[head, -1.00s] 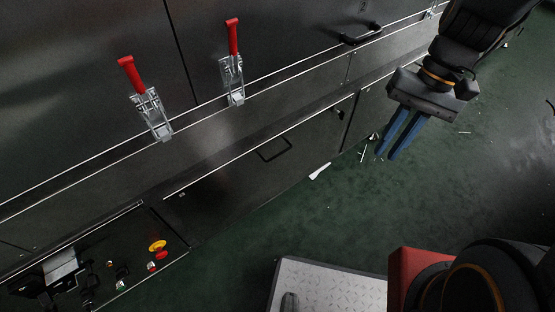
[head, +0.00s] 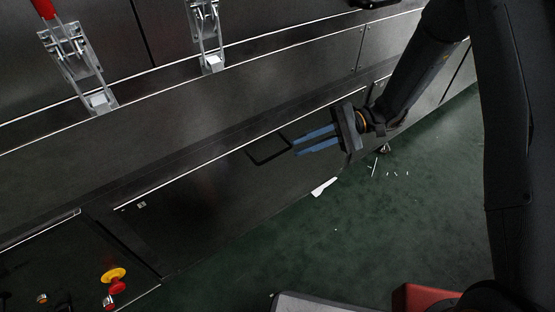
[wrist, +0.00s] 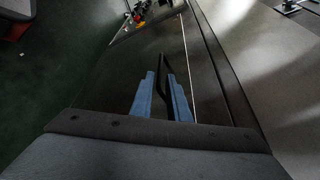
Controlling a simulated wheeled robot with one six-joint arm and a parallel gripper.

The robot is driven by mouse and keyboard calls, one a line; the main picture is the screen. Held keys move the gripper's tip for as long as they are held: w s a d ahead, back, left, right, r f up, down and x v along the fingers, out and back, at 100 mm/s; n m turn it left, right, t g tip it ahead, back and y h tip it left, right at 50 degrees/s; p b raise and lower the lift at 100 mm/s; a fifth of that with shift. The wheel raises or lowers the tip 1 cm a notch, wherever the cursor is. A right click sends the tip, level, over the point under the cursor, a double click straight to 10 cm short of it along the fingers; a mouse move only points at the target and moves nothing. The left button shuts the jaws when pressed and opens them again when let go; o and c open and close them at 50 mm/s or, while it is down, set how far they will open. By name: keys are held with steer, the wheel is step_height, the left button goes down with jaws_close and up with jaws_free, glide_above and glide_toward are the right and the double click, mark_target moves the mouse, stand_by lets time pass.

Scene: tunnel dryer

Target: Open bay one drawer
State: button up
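A dark drawer front (head: 205,205) sits low in the machine's side, and it also shows in the wrist view (wrist: 120,80). Its black bar handle (head: 265,161) stands out near the top edge. The drawer looks shut. My gripper (head: 295,147) has two blue fingers, parted and pointing left at the right end of the handle. In the wrist view the handle (wrist: 162,62) shows in the gap between the fingertips of my gripper (wrist: 161,75). I cannot tell whether the fingers touch it.
Two silver toggle clamps (head: 80,65) (head: 206,35) are on the panel above. A control panel with a yellow and red button (head: 114,279) is at the lower left. White scraps (head: 323,187) lie on the green floor (head: 400,230), which is mostly clear.

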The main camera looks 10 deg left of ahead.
mark_target(281, 153)
steer(key=shift+b+x, duration=0.65)
steer(key=shift+x, duration=3.25)
jaws_close()
